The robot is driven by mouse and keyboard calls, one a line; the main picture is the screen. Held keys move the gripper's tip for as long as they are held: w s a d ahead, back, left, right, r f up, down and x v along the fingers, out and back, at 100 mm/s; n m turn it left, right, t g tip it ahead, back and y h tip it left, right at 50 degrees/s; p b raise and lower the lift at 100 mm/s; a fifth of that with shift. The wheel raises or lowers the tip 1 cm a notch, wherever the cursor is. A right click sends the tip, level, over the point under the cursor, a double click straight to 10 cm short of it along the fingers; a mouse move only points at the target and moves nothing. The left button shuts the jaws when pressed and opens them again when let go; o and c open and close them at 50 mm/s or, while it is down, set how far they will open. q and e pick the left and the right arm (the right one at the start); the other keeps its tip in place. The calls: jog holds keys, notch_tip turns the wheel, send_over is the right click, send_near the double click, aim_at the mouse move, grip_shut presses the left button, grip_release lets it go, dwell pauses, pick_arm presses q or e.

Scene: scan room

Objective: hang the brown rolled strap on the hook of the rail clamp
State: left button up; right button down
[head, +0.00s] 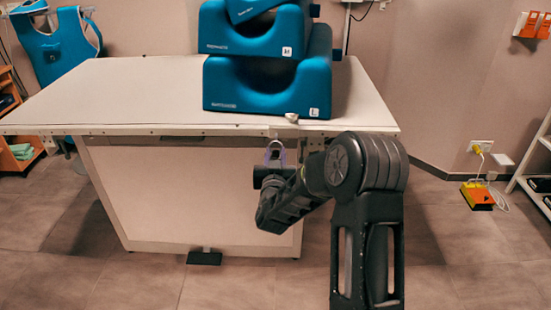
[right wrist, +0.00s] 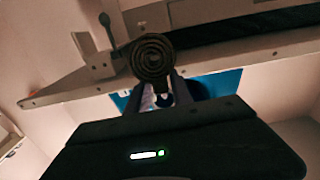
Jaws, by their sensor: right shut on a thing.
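The brown rolled strap (right wrist: 152,57) shows end-on as a dark spiral in the right wrist view, at the tips of my right gripper (right wrist: 158,84). The fingers are shut on it. In the head view my right gripper (head: 275,150) points up just under the table's front edge, and I cannot make out the strap there. The rail clamp, with a pale knob (head: 292,117), sits on the table edge just above and right of the fingers. Its dark lever (right wrist: 106,28) shows left of the strap in the right wrist view. I cannot make out its hook clearly. My left gripper is out of view.
The white table (head: 110,95) carries stacked blue cushions (head: 267,86) near the clamp. A rail (head: 180,129) runs along its front edge. A blue apron (head: 58,48) hangs at the back left. An orange box (head: 478,196) with a cable lies on the floor at right.

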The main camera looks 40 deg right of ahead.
jog(key=shift+x, duration=1.4)
jog(key=shift+w+d+r, duration=0.1)
jog(key=shift+d, duration=0.05)
jog(key=shift+w+d, duration=0.1)
jog(key=shift+w, duration=0.1)
jog(key=shift+w+d+f+b, duration=0.5)
jog(key=shift+w+f+b, duration=0.3)
jog(key=shift+b, duration=0.3)
jog(key=shift+s+f, duration=0.15)
jog(key=shift+f, duration=0.05)
jog(key=c, duration=1)
grip_release()
jog(key=shift+c, duration=0.2)
